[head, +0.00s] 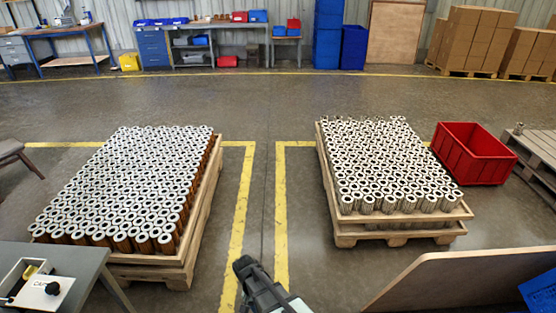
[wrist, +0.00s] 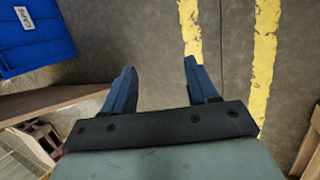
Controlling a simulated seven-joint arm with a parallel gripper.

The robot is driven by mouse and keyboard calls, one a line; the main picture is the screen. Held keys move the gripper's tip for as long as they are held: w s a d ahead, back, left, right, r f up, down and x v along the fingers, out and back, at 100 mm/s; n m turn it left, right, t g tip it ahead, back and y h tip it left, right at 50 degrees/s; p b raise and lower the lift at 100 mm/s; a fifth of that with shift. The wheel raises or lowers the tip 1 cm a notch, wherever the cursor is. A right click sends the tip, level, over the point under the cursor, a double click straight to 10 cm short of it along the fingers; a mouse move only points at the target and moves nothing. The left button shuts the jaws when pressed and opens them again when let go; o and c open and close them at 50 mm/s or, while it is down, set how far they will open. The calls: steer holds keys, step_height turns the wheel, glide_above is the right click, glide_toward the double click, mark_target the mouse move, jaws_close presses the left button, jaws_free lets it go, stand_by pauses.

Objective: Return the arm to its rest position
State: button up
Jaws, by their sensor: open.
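My gripper (wrist: 160,82) shows in the wrist view with its two blue-grey fingers spread apart and nothing between them. Below it is bare grey floor with yellow lines. In the head view my arm's dark end (head: 258,285) shows at the bottom middle, in front of the gap between the two pallets. The fingers cannot be made out there. It is apart from both pallets and from the cartridges.
A left pallet (head: 203,212) and a right pallet (head: 345,228) carry many filter cartridges. A grey table (head: 75,262) is front left, a wooden board (head: 440,280) front right. A blue bin (wrist: 35,35) shows in the wrist view.

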steer(key=s+d+f+g+y, duration=0.1)
steer(key=s+d+f, duration=0.35)
steer(key=d, duration=0.25)
steer(key=s+d+f+g, duration=0.1)
steer(key=s+d+f, duration=0.2)
steer(key=s+d, duration=0.3)
steer(key=s+d+f+g+y, duration=0.1)
steer(key=s+d+f+y, duration=0.1)
steer(key=s+d, duration=0.6)
steer(key=s+f, duration=0.1)
steer(key=s, duration=0.4)
steer(key=shift+s+d+f+n+g+y, duration=0.2)
steer(key=shift+s+f+n+g+y, duration=0.2)
